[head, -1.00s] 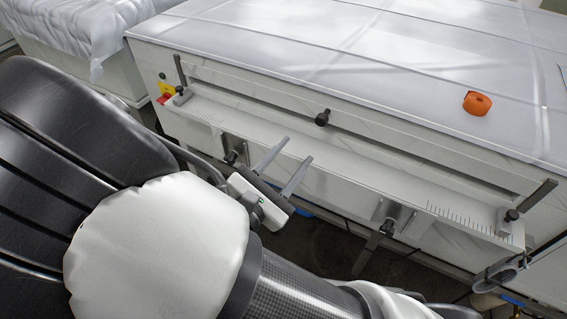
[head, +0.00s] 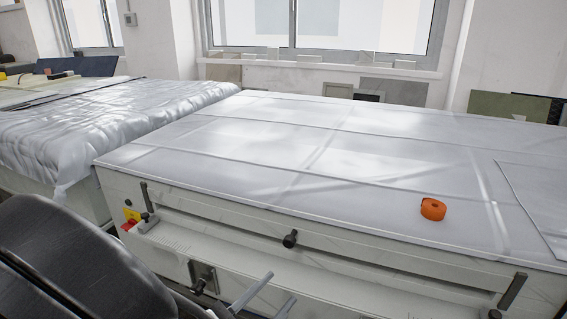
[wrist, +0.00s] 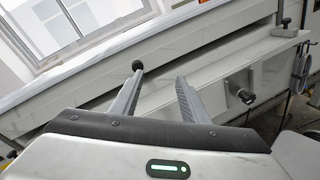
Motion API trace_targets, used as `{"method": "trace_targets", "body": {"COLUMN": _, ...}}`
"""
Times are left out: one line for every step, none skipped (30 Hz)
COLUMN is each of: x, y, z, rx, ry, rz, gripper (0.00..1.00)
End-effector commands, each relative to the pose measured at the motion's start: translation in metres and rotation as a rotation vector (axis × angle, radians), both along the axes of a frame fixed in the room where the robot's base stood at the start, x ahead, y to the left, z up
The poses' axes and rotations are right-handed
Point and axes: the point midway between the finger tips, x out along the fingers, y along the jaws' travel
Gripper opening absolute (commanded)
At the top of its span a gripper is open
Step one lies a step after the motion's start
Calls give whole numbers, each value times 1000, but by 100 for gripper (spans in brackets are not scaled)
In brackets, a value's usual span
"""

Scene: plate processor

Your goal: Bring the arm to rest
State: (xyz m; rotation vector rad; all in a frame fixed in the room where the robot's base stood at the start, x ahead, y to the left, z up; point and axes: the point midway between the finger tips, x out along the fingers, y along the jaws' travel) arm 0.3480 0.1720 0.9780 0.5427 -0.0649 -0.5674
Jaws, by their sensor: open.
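My gripper (head: 268,297) shows at the bottom edge of the head view, in front of the plate processor's (head: 290,168) front side. Its two grey fingers are apart with nothing between them. The wrist view shows the same open, empty fingers (wrist: 158,92) pointing towards the processor's front ledge and slot. A dark round knob (wrist: 137,65) appears just beyond the left fingertip there. In the head view most of the gripper body is cut off by the frame, and part of my arm fills the lower left corner.
A second covered machine (head: 130,125) stands at left. Windows and a sill with leaning panels are behind.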

Motion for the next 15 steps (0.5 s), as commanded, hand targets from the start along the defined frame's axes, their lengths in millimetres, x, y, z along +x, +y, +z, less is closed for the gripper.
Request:
{"method": "trace_targets", "body": {"x": 2, "y": -27, "z": 5, "rx": 79, "ry": 28, "rz": -114, "gripper": 41}}
{"method": "trace_targets", "body": {"x": 1, "y": -43, "z": 6, "rx": 128, "ry": 48, "rz": -186, "gripper": 41}}
{"method": "trace_targets", "body": {"x": -2, "y": -64, "z": 8, "rx": 204, "ry": 76, "rz": -287, "gripper": 41}}
{"method": "trace_targets", "body": {"x": -6, "y": -80, "z": 9, "rx": 266, "ry": 95, "rz": -366, "gripper": 41}}
{"method": "trace_targets", "body": {"x": -12, "y": -94, "z": 9, "rx": 330, "ry": 114, "rz": -442, "gripper": 41}}
{"method": "trace_targets", "body": {"x": -19, "y": -111, "z": 10, "rx": 419, "ry": 135, "rz": -540, "gripper": 41}}
{"method": "trace_targets", "body": {"x": -25, "y": -121, "z": 11, "rx": 488, "ry": 149, "rz": -609, "gripper": 41}}
{"method": "trace_targets", "body": {"x": -32, "y": -131, "z": 12, "rx": 558, "ry": 159, "rz": -677, "gripper": 41}}
{"method": "trace_targets", "body": {"x": -40, "y": -141, "z": 14, "rx": 655, "ry": 170, "rz": -761, "gripper": 41}}
{"method": "trace_targets", "body": {"x": -46, "y": -147, "z": 16, "rx": 730, "ry": 174, "rz": -819, "gripper": 41}}
{"method": "trace_targets", "body": {"x": -52, "y": -152, "z": 18, "rx": 806, "ry": 177, "rz": -875, "gripper": 41}}
{"method": "trace_targets", "body": {"x": -59, "y": -157, "z": 22, "rx": 910, "ry": 173, "rz": -943, "gripper": 41}}
{"method": "trace_targets", "body": {"x": -64, "y": -160, "z": 25, "rx": 990, "ry": 168, "rz": -989, "gripper": 41}}
{"method": "trace_targets", "body": {"x": -68, "y": -162, "z": 30, "rx": 1070, "ry": 158, "rz": -1033, "gripper": 41}}
{"method": "trace_targets", "body": {"x": -72, "y": -164, "z": 36, "rx": 1178, "ry": 141, "rz": -1081, "gripper": 41}}
